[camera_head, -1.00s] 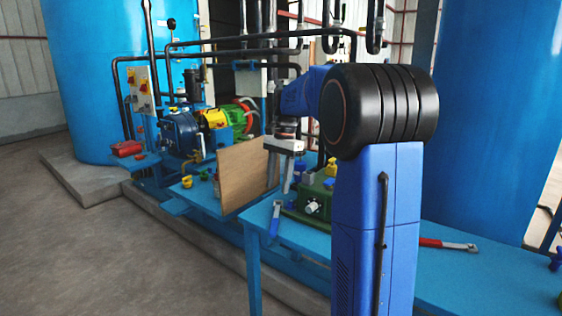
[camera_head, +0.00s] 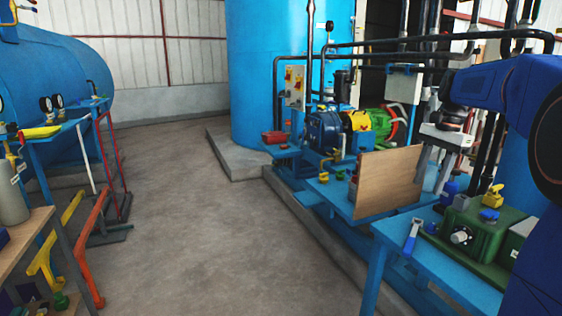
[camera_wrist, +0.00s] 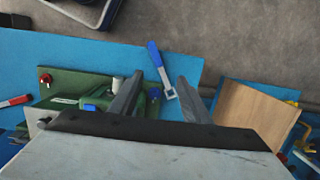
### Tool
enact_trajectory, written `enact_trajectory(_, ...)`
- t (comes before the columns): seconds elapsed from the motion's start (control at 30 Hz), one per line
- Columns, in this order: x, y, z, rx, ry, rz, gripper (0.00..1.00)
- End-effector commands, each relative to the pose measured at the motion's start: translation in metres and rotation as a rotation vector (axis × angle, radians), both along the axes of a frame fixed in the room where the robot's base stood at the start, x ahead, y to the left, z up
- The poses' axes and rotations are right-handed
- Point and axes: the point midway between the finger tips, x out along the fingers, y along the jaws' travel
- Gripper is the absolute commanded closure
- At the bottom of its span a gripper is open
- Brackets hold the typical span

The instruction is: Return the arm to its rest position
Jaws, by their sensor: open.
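My gripper (camera_head: 434,178) hangs at the right of the head view, below my blue and black arm. Its two grey fingers point down, apart, with nothing between them. In the wrist view my gripper (camera_wrist: 160,76) shows the same spread fingers. Below it is a blue table (camera_head: 386,242) with a green box-like device (camera_head: 478,232) and a blue-handled tool (camera_head: 412,236). In the wrist view the tool (camera_wrist: 160,68) shows beyond and between the fingertips. The fingers appear clear of the table, though the exact height cannot be told.
An upright wooden board (camera_head: 388,182) stands left of my gripper. Behind it are a motor and pump (camera_head: 340,128) and black pipes. A blue horizontal tank (camera_head: 50,82) and a workbench (camera_head: 32,232) are at the left. The concrete floor (camera_head: 185,225) between is clear.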

Motion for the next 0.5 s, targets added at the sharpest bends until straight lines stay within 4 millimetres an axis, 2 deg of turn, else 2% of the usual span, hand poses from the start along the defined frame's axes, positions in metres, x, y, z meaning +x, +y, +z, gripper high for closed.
enact_trajectory(0.03, -0.013, 0.013, 0.001, -0.011, -0.02, 0.042, 0.57)
enact_trajectory(0.2, -0.051, 0.046, -0.006, -0.052, -0.087, 0.189, 0.57)
enact_trajectory(0.5, -0.123, 0.095, -0.031, -0.129, -0.2, 0.454, 0.57)
